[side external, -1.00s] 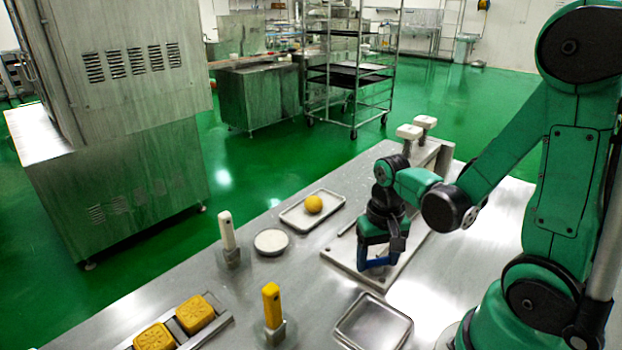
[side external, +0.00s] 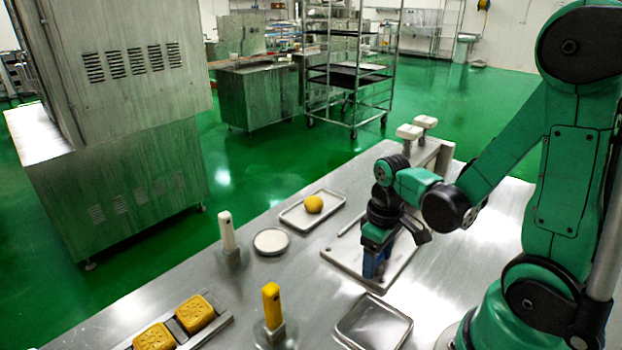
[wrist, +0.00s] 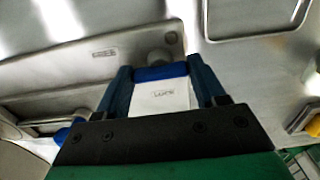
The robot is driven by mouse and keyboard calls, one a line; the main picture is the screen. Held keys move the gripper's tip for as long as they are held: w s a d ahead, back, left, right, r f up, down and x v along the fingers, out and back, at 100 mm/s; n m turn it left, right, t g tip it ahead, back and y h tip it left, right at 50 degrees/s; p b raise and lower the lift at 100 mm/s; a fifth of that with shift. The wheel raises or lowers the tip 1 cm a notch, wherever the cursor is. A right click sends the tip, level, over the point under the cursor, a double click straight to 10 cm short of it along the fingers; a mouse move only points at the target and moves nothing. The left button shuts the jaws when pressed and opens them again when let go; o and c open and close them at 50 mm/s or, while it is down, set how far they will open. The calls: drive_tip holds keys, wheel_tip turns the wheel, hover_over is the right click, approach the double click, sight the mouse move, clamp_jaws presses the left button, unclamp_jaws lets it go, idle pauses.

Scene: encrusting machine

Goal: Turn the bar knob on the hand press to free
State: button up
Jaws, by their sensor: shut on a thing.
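The hand press stands on the table under my gripper, with a pale base plate (side external: 345,262) and a column (side external: 440,158) at its back. In the wrist view, my gripper (wrist: 162,76) points down at the plate, its two dark blue fingers shut on the sides of the bar knob (wrist: 160,73), which shows as a blue bar. A white block with small lettering (wrist: 163,94) lies between the fingers; I cannot read it surely. A second small label (wrist: 103,52) is on the plate. In the side view my gripper (side external: 373,268) hides most of the knob.
An empty metal tray (side external: 374,322) lies just in front of the press. A tray with a yellow ball (side external: 313,204), a round dish (side external: 271,241), a white-handled tool (side external: 227,232) and a yellow-handled tool (side external: 271,306) stand to the left. Two yellow moulded cakes (side external: 195,314) lie front left.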

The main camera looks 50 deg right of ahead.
idle(0.4)
drive_tip(key=o, duration=1.3)
drive_tip(key=shift+r, duration=2.85)
drive_tip(key=w+a+r+t, duration=0.1)
drive_tip(key=a+r+t, duration=0.1)
drive_tip(key=w+a+r+t, duration=0.2)
drive_tip(key=a, duration=0.1)
drive_tip(key=w+a+r+t, duration=0.2)
drive_tip(key=t, duration=0.1)
drive_tip(key=shift+a, duration=0.2)
